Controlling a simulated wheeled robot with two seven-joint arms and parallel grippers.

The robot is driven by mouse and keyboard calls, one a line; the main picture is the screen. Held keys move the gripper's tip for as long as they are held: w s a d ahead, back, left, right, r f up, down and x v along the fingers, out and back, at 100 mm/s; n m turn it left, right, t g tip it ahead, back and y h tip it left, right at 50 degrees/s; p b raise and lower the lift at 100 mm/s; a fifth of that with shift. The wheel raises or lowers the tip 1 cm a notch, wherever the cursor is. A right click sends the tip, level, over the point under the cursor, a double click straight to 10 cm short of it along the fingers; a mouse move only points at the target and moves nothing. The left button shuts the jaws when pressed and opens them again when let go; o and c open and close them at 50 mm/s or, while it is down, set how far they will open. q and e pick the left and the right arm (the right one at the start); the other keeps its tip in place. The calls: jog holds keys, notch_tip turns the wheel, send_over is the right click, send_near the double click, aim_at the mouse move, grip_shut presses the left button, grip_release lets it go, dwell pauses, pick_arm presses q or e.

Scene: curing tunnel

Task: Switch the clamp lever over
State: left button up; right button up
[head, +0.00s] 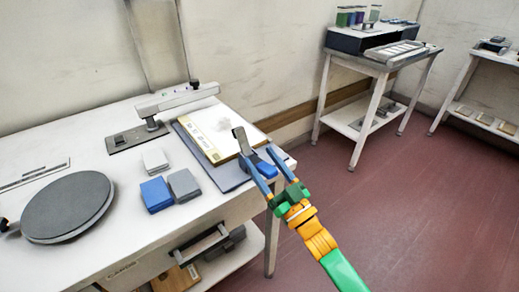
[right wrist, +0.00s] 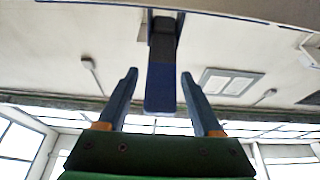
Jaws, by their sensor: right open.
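In the right wrist view the lever's blue end (right wrist: 160,88) hangs in the gap between the fingers of my right gripper (right wrist: 158,73), with space on both sides. My left gripper is not in view.
On the table are a round grey plate (head: 68,206), a blue block (head: 156,194), a grey block (head: 184,185), a white block (head: 155,160) and a white arm on a stand (head: 178,99). A second table (head: 372,62) stands at the back. The red floor at right is open.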

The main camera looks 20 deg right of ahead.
jog(key=shift+x, duration=0.9)
grip_shut()
dwell(0.7)
